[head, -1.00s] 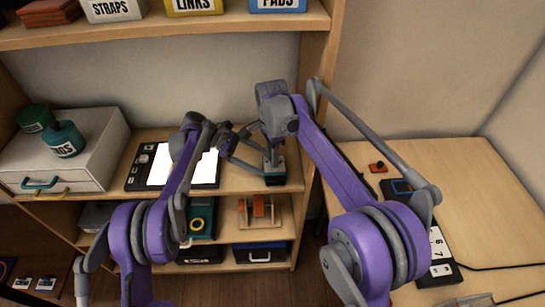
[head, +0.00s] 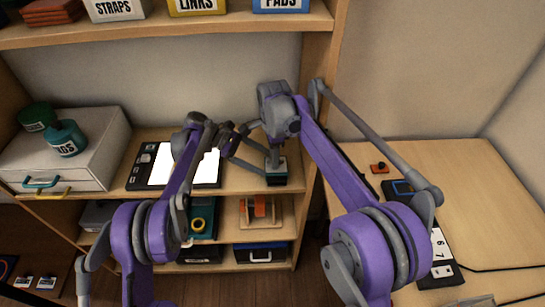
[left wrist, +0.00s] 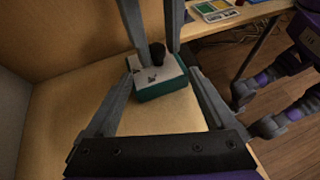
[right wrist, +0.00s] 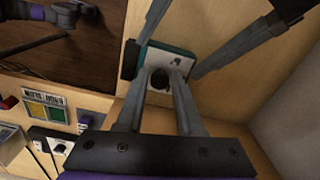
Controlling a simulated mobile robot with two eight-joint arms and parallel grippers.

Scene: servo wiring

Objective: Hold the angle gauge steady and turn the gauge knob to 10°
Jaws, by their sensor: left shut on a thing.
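The angle gauge (left wrist: 163,86), a small block with a teal body and pale top, stands on the wooden shelf. It also shows in the head view (head: 277,172) and the right wrist view (right wrist: 170,60). My left gripper (left wrist: 163,75) is shut on the gauge body, one finger on each side. A dark round knob (right wrist: 160,80) stands on top of the gauge. My right gripper (right wrist: 161,73) reaches down from above, its fingers on both sides of the knob. I cannot tell whether they touch it. The angle marks are too small to read.
A black board with a white sheet (head: 160,168) lies left of the gauge on the shelf. A grey drawer box (head: 90,150) stands farther left. The shelf's upright panel (head: 308,190) is close on the right, with a wooden table (head: 480,210) beyond it.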

